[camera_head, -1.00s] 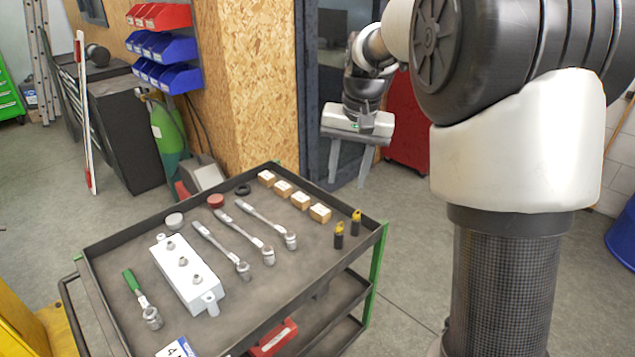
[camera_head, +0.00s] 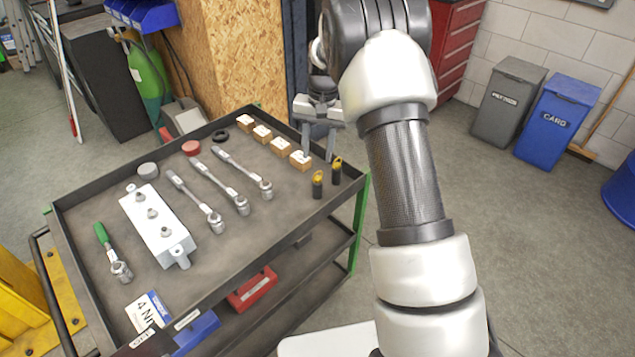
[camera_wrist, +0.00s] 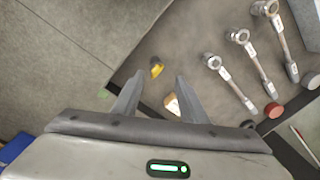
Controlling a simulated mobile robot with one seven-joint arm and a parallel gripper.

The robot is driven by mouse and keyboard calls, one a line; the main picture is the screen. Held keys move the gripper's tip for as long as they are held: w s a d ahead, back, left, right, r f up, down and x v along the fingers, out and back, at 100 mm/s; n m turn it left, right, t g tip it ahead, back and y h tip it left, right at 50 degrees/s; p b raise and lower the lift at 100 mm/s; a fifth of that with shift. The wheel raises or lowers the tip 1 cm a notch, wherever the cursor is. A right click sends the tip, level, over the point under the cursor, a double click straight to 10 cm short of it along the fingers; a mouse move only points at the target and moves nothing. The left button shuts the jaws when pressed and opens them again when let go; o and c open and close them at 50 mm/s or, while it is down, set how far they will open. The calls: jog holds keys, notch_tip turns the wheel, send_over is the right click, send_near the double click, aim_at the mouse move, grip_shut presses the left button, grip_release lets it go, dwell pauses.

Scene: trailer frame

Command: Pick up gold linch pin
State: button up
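Two small black uprights with yellow tops, a front one (camera_head: 318,183) and a back one (camera_head: 336,170), stand at the cart's right corner. They are the nearest match I see to a gold linch pin, but I cannot tell for sure. My gripper (camera_head: 318,157) is open and empty, pointing down above that corner, by the nearest wooden block (camera_head: 300,160). In the wrist view, my gripper (camera_wrist: 160,79) has a yellow top (camera_wrist: 157,70) just beyond its fingertips and a wooden block (camera_wrist: 172,104) between its fingers.
The dark cart top (camera_head: 160,310) has a raised rim. Several ratchets, a white block (camera_head: 158,228) with studs, a red cap (camera_head: 191,147) and a black ring (camera_head: 220,135) lie on it. Grey (camera_head: 508,100) and blue (camera_head: 556,120) bins stand behind on the right.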

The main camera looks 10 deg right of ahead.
aim_at(318, 183)
jog(key=f, duration=0.9)
jog(key=shift+w+a+f, duration=0.15)
jog(key=shift+w+f, duration=0.05)
jog(key=shift+w, duration=0.05)
grip_shut()
